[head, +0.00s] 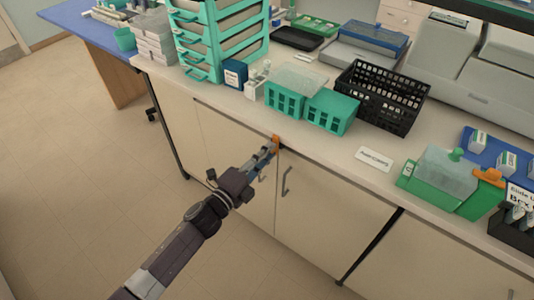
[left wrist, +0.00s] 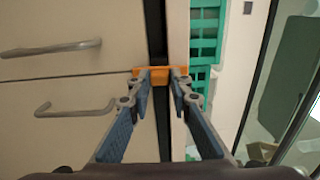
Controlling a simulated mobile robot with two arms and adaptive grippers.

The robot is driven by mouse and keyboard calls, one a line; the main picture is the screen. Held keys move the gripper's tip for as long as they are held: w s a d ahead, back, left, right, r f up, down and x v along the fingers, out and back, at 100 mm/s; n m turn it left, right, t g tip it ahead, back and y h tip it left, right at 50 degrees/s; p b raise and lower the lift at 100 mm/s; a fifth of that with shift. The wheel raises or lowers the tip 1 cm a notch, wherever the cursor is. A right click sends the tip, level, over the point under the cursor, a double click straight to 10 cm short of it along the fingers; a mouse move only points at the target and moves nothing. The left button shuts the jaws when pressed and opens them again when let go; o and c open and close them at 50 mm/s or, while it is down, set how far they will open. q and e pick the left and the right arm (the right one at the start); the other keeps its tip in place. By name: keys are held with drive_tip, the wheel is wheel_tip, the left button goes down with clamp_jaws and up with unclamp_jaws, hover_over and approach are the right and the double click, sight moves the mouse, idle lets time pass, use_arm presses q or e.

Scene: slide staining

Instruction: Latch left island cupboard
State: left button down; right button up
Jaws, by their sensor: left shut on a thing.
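The island cupboard has two cream doors under the counter, a left door (head: 225,138) and a right door (head: 318,215). Both look flush with the front. An orange latch (head: 276,140) sits at the top where the doors meet, just under the counter edge. My left gripper (head: 267,153) reaches it from the front. In the left wrist view the fingertips (left wrist: 161,78) are at the two ends of the orange latch (left wrist: 152,75), shut on it. The fingers partly hide its ends. The right door's handle (head: 286,180) is beside the gripper. My right gripper is out of view.
The counter above holds teal baskets (head: 330,111), a black crate (head: 382,98), a teal drawer rack (head: 205,58) and a white label card (head: 374,159). A green box (head: 438,180) stands at the right. The floor (head: 90,160) in front is clear.

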use_arm(q)
drive_tip(key=c, duration=1.8)
unclamp_jaws()
drive_tip(key=shift+o, duration=0.2)
drive_tip(key=v, duration=1.2)
drive_tip(key=shift+f, duration=0.1)
drive_tip(key=s+a+f+n+g+y, duration=0.1)
drive_tip(key=s+a+f+n+y, duration=0.2)
drive_tip(key=f, duration=0.7)
drive_tip(key=s+a+f+n+g+y, duration=0.2)
drive_tip(key=a+f+n, duration=0.3)
drive_tip(key=f, duration=0.5)
drive_tip(key=s+a+f+n+g+y, duration=0.1)
drive_tip(key=s+a+f+n+y, duration=0.25)
drive_tip(key=f, duration=0.75)
drive_tip(key=s+a+f+n+g+y, duration=0.1)
drive_tip(key=s+a+f+n+g, duration=0.15)
drive_tip(key=s+f, duration=0.35)
drive_tip(key=s+a+f+n+g+y, duration=0.1)
drive_tip(key=s+a+f+n+g, duration=0.1)
drive_tip(key=s+f+n, duration=0.35)
drive_tip(key=s+f+n+g, duration=0.1)
drive_tip(key=s+f, duration=0.3)
drive_tip(key=s, duration=0.7)
drive_tip(key=s+f+n+g, duration=0.2)
drive_tip(key=s+f+g, duration=0.2)
drive_tip(key=s, duration=0.7)
drive_tip(key=shift+s+f, duration=0.35)
